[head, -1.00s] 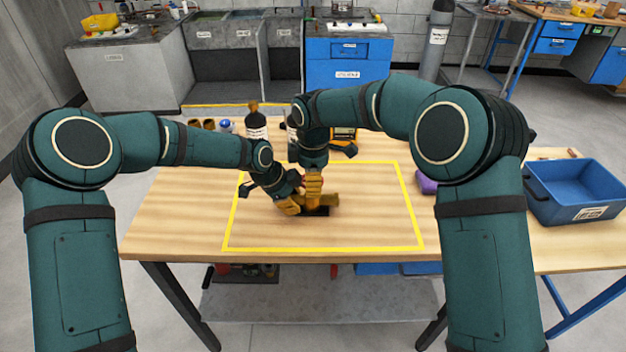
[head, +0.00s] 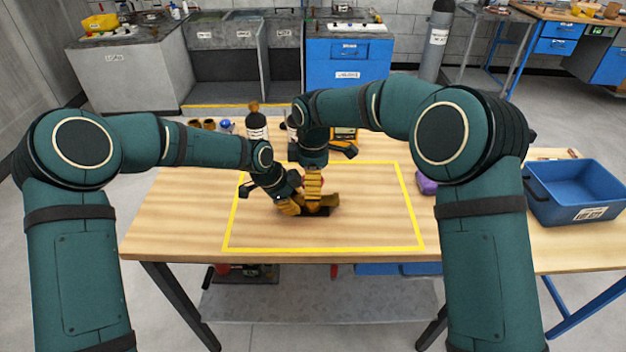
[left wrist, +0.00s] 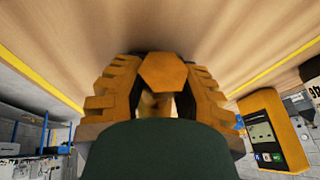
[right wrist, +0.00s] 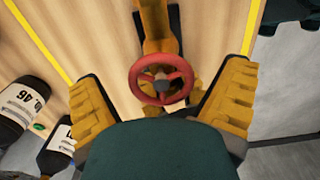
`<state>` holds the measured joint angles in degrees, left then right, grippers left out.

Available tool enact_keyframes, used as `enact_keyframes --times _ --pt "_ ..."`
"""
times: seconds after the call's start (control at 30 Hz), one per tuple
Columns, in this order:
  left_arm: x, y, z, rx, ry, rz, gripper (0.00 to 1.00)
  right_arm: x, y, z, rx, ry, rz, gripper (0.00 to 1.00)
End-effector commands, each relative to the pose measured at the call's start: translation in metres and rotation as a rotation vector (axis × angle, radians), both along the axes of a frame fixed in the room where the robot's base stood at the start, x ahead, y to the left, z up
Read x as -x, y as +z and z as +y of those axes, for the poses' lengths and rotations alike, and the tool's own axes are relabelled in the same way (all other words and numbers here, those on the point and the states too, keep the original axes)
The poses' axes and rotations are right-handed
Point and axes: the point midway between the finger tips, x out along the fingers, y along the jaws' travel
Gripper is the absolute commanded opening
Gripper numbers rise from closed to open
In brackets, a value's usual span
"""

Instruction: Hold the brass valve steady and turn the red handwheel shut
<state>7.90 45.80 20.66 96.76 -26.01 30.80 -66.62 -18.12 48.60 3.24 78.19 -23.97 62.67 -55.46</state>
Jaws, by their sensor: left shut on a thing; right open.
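The brass valve (head: 326,202) lies inside the yellow rectangle on the wooden table. My left gripper (head: 291,206) is shut on the valve from the left; in the left wrist view a hexagonal brass end (left wrist: 163,73) shows between its fingers. The red handwheel (right wrist: 161,80) shows whole in the right wrist view, on top of the valve body. My right gripper (right wrist: 165,100) points down over it, open, with one finger on each side and a gap to the rim. In the head view the right gripper (head: 313,188) hides the wheel.
Dark bottles (head: 256,124) and a yellow meter (head: 344,138) stand behind the marked area. A purple thing (head: 427,183) lies to its right. A blue bin (head: 574,188) stands at the far right. The front and right of the rectangle are clear.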

Motion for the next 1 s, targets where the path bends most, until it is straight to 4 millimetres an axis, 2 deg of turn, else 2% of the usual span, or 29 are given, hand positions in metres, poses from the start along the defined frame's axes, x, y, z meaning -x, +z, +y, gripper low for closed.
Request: enact_keyframes --times 0.17,0.63,0.8,1.0 --pt "0.0 0.001 0.0 0.001 0.0 -0.001 0.0 -0.001 0.013 0.0 -0.001 0.0 -0.002 0.96" --pt "0.0 0.001 0.0 0.001 0.001 -0.002 0.0 0.0 0.101 0.001 -0.003 0.0 -0.004 0.96" --pt "-0.001 0.001 -0.001 0.001 0.001 -0.002 0.0 0.0 0.116 0.0 -0.001 0.0 -0.001 0.96" --pt "0.0 0.001 -0.001 0.001 0.001 -0.002 0.0 0.0 0.121 0.0 -0.001 0.0 -0.001 0.96"
